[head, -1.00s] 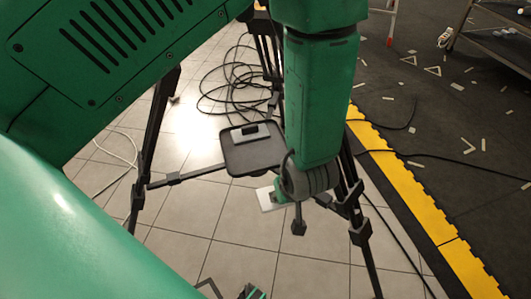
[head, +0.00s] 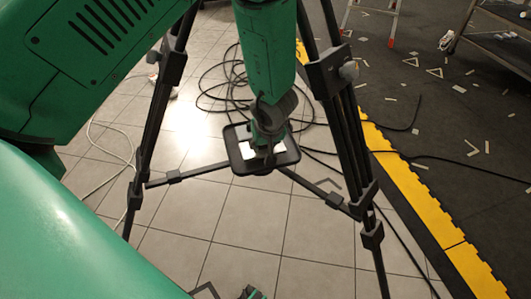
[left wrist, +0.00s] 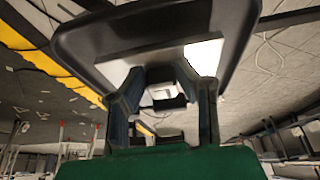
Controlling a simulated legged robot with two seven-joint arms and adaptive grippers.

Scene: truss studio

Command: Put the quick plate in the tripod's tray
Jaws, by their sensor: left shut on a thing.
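The tripod's tray (head: 235,140) is dark, shallow and rimmed, held between the black tripod legs in the head view. It also shows across the top of the left wrist view (left wrist: 90,40). My left gripper (head: 266,148) points down over the tray, shut on a flat white plate, which I take for the quick plate (head: 249,152). Parts of the plate stick out on both sides of the fingers, also in the left wrist view (left wrist: 205,56). The fingers hide its middle. I cannot tell whether it touches the tray floor.
Black tripod legs (head: 159,100) stand left and right of the tray, the right one (head: 345,100) close to my left arm. Black cables (head: 215,90) lie on the tiles behind. A yellow edge strip (head: 410,190) borders dark flooring at right.

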